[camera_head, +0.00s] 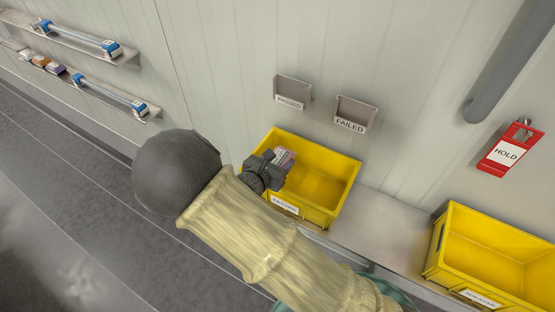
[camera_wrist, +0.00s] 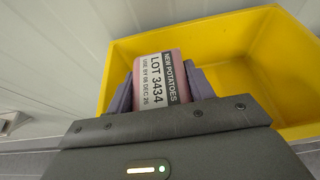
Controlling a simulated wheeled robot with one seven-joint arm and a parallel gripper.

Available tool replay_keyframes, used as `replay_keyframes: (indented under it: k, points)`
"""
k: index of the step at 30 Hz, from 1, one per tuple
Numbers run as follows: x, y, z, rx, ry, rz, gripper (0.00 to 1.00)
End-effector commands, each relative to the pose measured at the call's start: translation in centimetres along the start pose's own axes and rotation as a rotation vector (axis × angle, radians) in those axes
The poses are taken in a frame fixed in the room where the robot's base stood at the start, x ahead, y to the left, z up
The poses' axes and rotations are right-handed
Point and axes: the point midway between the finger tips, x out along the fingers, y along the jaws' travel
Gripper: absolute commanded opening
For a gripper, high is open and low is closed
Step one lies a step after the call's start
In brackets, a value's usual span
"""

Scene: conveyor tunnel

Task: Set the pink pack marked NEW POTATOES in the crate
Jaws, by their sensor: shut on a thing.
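The pink pack (camera_wrist: 161,60) has a white label reading NEW POTATOES, LOT 3434. My gripper (camera_wrist: 162,88) is shut on it, one finger on each side. In the head view my gripper (camera_head: 272,170) holds the pack (camera_head: 285,156) over the left part of a yellow crate (camera_head: 345,189). In the wrist view the crate (camera_wrist: 125,46) opens beyond the pack, and its visible floor is bare. I cannot tell how high the pack is above the crate floor.
A second yellow crate (camera_head: 436,258) stands at the right on the same steel shelf (camera_head: 385,226). A red HOLD tag (camera_head: 510,148) hangs on the wall above it. PASSED (camera_head: 292,92) and FAILED (camera_head: 354,114) holders are on the wall behind the first crate. Small packs (camera_head: 41,61) lie far left.

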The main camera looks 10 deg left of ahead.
Motion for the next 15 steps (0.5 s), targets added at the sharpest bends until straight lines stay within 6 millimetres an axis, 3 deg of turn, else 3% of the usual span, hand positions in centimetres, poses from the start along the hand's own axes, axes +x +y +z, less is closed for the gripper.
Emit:
replay_keyframes:
  k: [11,12,15]
  points:
    - [0.12,0.15,-0.62,-0.001,-0.001,0.004,0.12]
    - [0.12,0.14,-0.67,-0.001,0.0,0.004,0.6]
    - [0.13,0.13,-0.66,-0.001,0.0,0.003,0.74]
